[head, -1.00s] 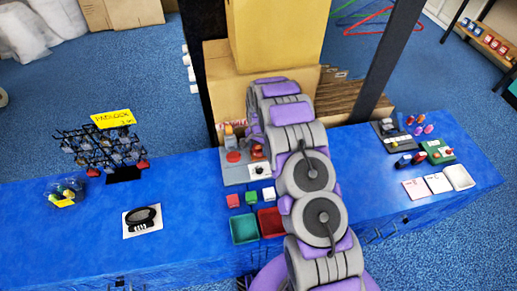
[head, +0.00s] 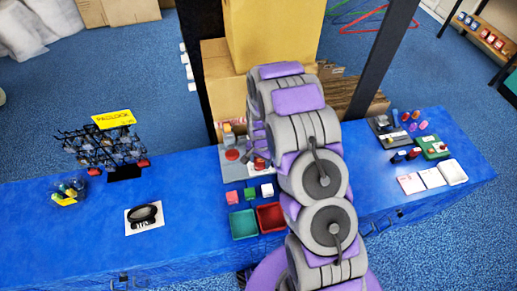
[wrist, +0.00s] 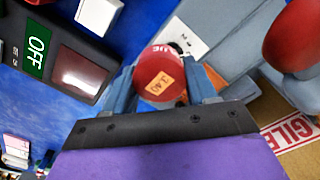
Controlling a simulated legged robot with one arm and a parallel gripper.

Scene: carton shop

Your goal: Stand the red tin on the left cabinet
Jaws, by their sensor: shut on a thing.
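The red tin (wrist: 152,62) is between the two blue-grey fingers of my gripper (wrist: 165,88) in the wrist view. Its round red end faces the camera and carries an orange price label. My gripper is shut on it. In the head view my own arm hides most of the gripper, and I cannot make out the tin clearly. A long blue-topped cabinet run (head: 60,235) crosses the head view, with its left part to the left of my arm. I cannot tell where the left cabinet ends.
Green (head: 243,224) and red trays (head: 270,217) lie beside my arm. A panel marked OFF (wrist: 37,50) shows near the gripper. Bare blue lies between.

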